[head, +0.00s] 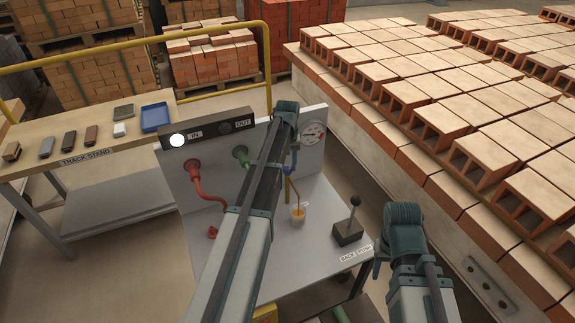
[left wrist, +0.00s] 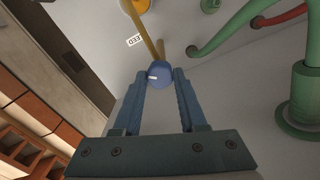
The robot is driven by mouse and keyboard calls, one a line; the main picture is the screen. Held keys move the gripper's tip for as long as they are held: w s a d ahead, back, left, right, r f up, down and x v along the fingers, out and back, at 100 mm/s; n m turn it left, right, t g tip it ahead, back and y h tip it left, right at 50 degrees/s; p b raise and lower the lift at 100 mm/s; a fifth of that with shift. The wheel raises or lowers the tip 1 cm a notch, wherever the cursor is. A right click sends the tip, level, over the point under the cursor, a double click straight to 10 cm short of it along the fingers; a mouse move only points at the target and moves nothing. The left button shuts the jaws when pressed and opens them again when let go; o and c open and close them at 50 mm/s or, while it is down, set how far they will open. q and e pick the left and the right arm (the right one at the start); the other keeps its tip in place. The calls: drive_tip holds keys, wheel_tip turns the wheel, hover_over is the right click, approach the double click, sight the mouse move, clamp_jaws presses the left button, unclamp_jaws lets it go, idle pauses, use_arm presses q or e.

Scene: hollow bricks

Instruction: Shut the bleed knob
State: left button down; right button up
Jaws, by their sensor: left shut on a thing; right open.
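The bleed knob (left wrist: 158,77) is a small blue round knob with a pale mark, on the grey panel (head: 312,165) by a label reading "EED". My left gripper (left wrist: 160,72) is shut on it, one finger on each side, in the left wrist view. In the head view my left arm hides the knob. A thin yellow tube (head: 290,189) runs down to a small cup (head: 298,212) with yellow in it. My right gripper (head: 378,264) is open and mostly hidden by its own arm, near the stand's right edge.
The panel carries a lit white IN lamp (head: 177,141), a dark OUT lamp (head: 224,128), a gauge (head: 313,133), a red hose (head: 202,190) and a green fitting (head: 241,155). A black lever (head: 351,221) stands at the right. Hollow bricks (head: 455,140) fill the far right.

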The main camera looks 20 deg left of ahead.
sight(287, 168)
use_arm(q)
drive_tip(key=m, duration=1)
drive_tip(key=shift+m, duration=0.3)
idle(0.4)
drive_tip(key=shift+c, duration=2.3)
unclamp_jaws()
drive_tip(key=shift+r, duration=0.15)
wheel_tip(287, 168, up, 14)
drive_tip(key=p, duration=1.3)
drive_tip(key=shift+f+p, duration=0.25)
drive_tip(key=shift+p, duration=0.15)
